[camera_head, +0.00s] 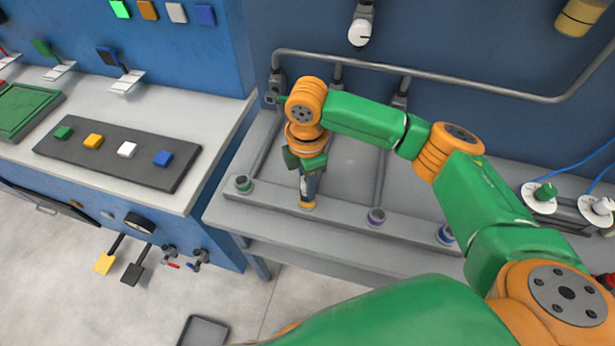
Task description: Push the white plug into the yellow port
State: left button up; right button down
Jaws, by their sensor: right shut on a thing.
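My right gripper (309,186) points down just above the yellow port (306,205) on the grey rail. It is shut on the white plug (303,186), of which only a small pale part shows between the fingers. The plug's lower end is at or just above the port; I cannot tell whether it has entered it. My left gripper is not in view.
A bench (100,95) with coloured buttons stands at the left.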

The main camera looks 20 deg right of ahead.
jog(key=shift+f, duration=0.2)
jog(key=c, duration=0.5)
grip_release()
jog(key=shift+r+b, duration=0.3)
jog(key=shift+r, duration=3.35)
jog(key=shift+f, duration=0.1)
